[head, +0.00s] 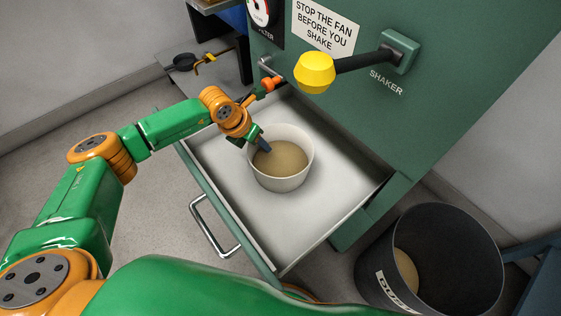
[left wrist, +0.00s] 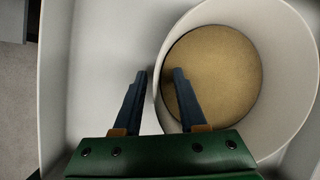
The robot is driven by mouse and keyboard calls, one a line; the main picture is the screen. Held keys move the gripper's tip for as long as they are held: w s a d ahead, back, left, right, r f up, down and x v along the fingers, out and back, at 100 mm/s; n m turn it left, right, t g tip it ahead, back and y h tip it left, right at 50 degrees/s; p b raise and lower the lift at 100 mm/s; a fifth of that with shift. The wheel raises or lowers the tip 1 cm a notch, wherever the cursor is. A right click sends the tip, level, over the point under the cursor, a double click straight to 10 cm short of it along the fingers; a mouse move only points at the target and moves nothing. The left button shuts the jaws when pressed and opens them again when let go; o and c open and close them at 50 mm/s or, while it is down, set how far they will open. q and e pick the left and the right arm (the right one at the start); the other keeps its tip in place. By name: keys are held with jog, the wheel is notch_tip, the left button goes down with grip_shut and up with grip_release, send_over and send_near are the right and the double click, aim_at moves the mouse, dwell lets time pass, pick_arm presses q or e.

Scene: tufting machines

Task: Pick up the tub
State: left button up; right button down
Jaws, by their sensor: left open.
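The tub (head: 283,184) is a white round tub with tan material inside, standing in the open drawer of the green machine. In the left wrist view the tub (left wrist: 288,62) fills the right side. My left gripper (head: 260,141) is at the tub's left rim, pointing down. In the left wrist view its two fingers (left wrist: 159,78) are apart, with the tub's wall between them: one finger is inside the tub, the other outside. I cannot tell whether either finger touches the wall. My right gripper is not in view.
The pale drawer (head: 315,220) has free floor around the tub. A yellow shaker knob (head: 315,72) on a black lever sticks out above the tub. A black bin (head: 450,255) stands on the floor at the right. A drawer handle (head: 212,228) is at the front.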

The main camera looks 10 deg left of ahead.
pick_arm(q)
grip_shut()
dwell(1.0)
